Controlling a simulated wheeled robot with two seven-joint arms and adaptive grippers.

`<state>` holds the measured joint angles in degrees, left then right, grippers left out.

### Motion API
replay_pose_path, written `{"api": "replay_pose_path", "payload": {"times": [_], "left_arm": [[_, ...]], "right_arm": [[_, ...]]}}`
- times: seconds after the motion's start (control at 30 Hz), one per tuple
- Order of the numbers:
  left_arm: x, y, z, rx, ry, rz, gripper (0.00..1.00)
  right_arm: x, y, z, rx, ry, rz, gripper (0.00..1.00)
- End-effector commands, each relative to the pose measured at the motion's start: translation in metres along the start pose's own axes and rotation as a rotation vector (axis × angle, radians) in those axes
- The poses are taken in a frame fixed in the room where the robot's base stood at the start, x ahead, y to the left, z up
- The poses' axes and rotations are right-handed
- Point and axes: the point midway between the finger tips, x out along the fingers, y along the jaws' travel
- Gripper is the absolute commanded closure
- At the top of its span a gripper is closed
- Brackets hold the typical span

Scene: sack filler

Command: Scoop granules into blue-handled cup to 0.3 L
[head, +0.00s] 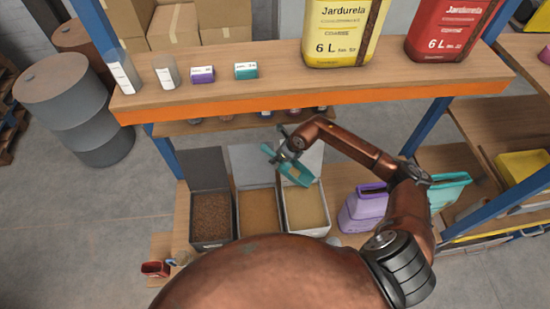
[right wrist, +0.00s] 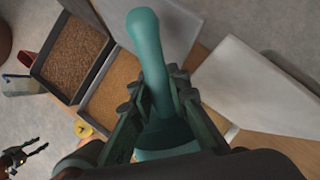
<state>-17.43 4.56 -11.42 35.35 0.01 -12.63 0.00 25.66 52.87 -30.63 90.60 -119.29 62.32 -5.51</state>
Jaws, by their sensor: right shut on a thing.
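My right gripper (head: 287,158) is shut on the handle of a teal scoop (head: 297,173), above the rightmost granule bin (head: 325,218). Tan material shows in the scoop in the head view. In the right wrist view the teal handle (right wrist: 150,50) rises between the fingers (right wrist: 150,105); the scoop's bowl is mostly hidden. A clear cup with a blue part (right wrist: 20,84) stands left of the bins; it is small in the head view (head: 181,258), and its fill level cannot be read. My left gripper (right wrist: 28,153) shows at the lower left of the wrist view, fingers apart and empty.
Brown granules (head: 210,215) and tan granules (head: 258,210) fill the other bins, their grey lids raised behind. A red scoop (head: 155,269) lies at left. Purple (head: 363,212) and teal jugs (head: 447,188) stand right. An orange-edged shelf (head: 300,97) with sacks crosses above.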

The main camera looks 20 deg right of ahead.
Motion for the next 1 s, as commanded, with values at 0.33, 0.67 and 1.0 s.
{"api": "replay_pose_path", "payload": {"times": [0.33, 0.67, 1.0], "left_arm": [[-0.004, -0.001, -0.003, 0.001, 0.003, 0.0, 0.6], [-0.004, -0.001, -0.008, 0.002, 0.01, -0.001, 0.6], [-0.005, -0.001, -0.008, 0.003, 0.01, 0.0, 0.6]], "right_arm": [[-0.033, -0.001, 0.005, 0.002, -0.189, 0.0, 1.0], [-0.064, -0.001, 0.003, 0.003, -0.368, 0.0, 1.0], [-0.096, 0.0, -0.001, 0.005, -0.553, 0.002, 1.0]]}}
